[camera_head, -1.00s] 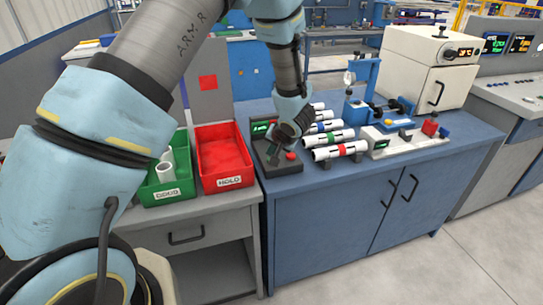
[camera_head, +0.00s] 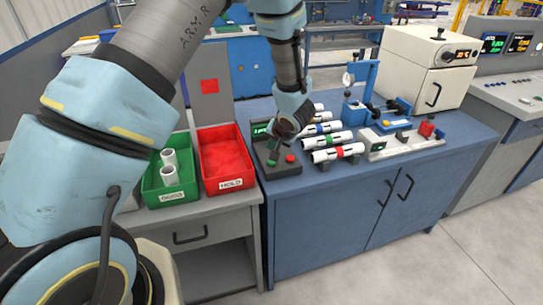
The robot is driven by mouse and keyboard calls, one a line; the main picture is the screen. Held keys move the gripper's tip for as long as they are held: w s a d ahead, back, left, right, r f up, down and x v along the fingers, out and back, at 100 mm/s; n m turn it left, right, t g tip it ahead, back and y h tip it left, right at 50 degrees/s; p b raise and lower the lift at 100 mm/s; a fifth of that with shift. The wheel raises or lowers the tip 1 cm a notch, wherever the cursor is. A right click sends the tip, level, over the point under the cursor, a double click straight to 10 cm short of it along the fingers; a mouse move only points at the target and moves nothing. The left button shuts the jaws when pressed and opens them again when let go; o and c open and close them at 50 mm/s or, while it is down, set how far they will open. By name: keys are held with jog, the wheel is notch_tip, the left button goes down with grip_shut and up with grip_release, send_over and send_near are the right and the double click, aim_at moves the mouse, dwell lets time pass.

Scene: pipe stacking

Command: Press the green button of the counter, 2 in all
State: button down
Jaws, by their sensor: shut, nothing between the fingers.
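The counter is a dark box (camera_head: 284,171) on the blue bench, with a small lit green display (camera_head: 261,129). Its green button (camera_head: 271,163) shows at the front, and a red button (camera_head: 290,158) sits to its right. My gripper (camera_head: 273,147) is shut and empty, pointing down just above and behind the green button in the picture. It seems apart from the button, but the small gap is hard to judge. My gripper and wrist hide part of the counter's back, and the display's digits are too small to read.
Several white pipes with coloured bands (camera_head: 338,152) lie on holders right of the counter. A red bin (camera_head: 227,186) and a green bin (camera_head: 174,196) with white pipes stand to the left. A blue fixture (camera_head: 365,90) and a white oven (camera_head: 420,75) stand farther right.

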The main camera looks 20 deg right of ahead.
jog(key=shift+r+p, duration=1.05)
jog(key=shift+r, duration=0.05)
jog(key=w+a+r+n+g+h+b, duration=0.1)
jog(key=w+a+r+n+b, duration=0.1)
jog(key=a+r, duration=0.35)
jog(key=w+a+r+n+g+h+b, duration=0.1)
jog(key=w+a+r, duration=0.1)
jog(key=a, duration=0.6)
jog(key=s+a+r+n+g+b, duration=0.1)
jog(key=s+a, duration=0.3)
jog(key=a, duration=0.3)
jog(key=s+a+r+n+g+y, duration=0.1)
jog(key=s+a+n, duration=0.1)
jog(key=s+a, duration=0.3)
jog(key=s+a+r+n+g+y+b, duration=0.1)
jog(key=s+a, duration=0.4)
jog(key=a, duration=0.6)
jog(key=shift+r+n+g+b, duration=0.3)
jog(key=shift+r+n+g, duration=0.05)
jog(key=shift+n+g, duration=0.05)
jog(key=shift+d, duration=0.1)
